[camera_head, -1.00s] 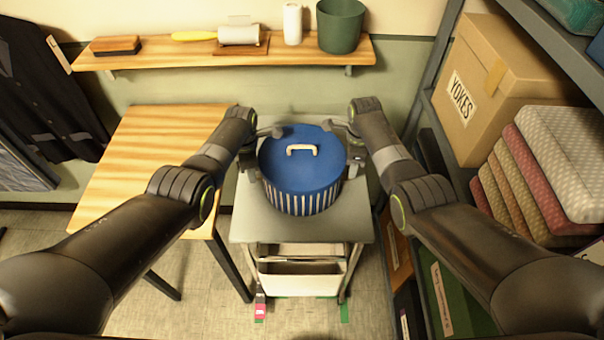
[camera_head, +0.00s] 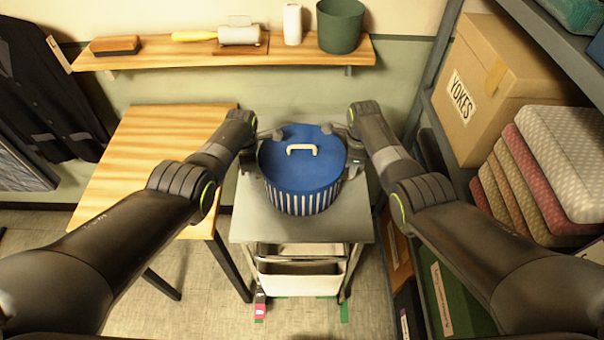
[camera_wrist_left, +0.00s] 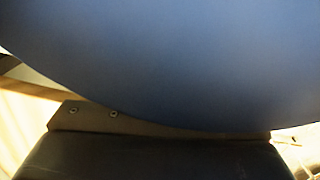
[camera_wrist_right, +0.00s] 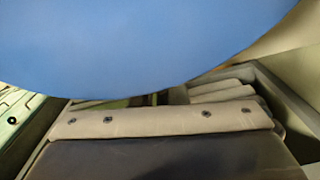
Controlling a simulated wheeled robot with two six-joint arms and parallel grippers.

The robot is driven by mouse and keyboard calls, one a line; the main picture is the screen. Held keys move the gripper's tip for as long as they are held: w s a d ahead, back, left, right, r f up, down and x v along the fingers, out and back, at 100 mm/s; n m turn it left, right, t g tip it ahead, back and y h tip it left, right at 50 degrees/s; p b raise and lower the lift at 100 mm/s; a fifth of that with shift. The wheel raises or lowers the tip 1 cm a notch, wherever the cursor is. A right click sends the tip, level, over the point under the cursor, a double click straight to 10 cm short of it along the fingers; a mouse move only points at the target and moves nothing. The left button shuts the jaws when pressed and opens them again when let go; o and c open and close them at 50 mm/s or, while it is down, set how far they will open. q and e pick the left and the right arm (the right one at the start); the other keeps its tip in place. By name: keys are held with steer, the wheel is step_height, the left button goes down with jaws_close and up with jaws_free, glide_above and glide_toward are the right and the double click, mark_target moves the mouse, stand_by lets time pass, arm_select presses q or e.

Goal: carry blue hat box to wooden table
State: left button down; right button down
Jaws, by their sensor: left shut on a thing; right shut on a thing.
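The blue hat box (camera_head: 301,170) has a flat blue lid with a pale loop handle and white-striped sides. It is upright, over the top of a grey cart (camera_head: 255,227); I cannot tell whether its base touches the cart. My left gripper (camera_head: 257,150) is shut on its left side and my right gripper (camera_head: 350,150) on its right side. The box's blue surface fills the upper part of the left wrist view (camera_wrist_left: 170,60) and right wrist view (camera_wrist_right: 140,45). The wooden table (camera_head: 150,150) stands left of the cart, with its visible top bare.
A wall shelf (camera_head: 140,60) holds a brush, a roller, a white cylinder and a green pot (camera_head: 340,27). A rack at the right holds a cardboard box (camera_head: 505,85) and stacked cushions (camera_head: 560,160). Dark clothes (camera_head: 45,90) hang at the left.

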arm_select(q)
steer(key=shift+r, duration=0.15)
arm_select(e)
steer(key=shift+r, duration=0.15)
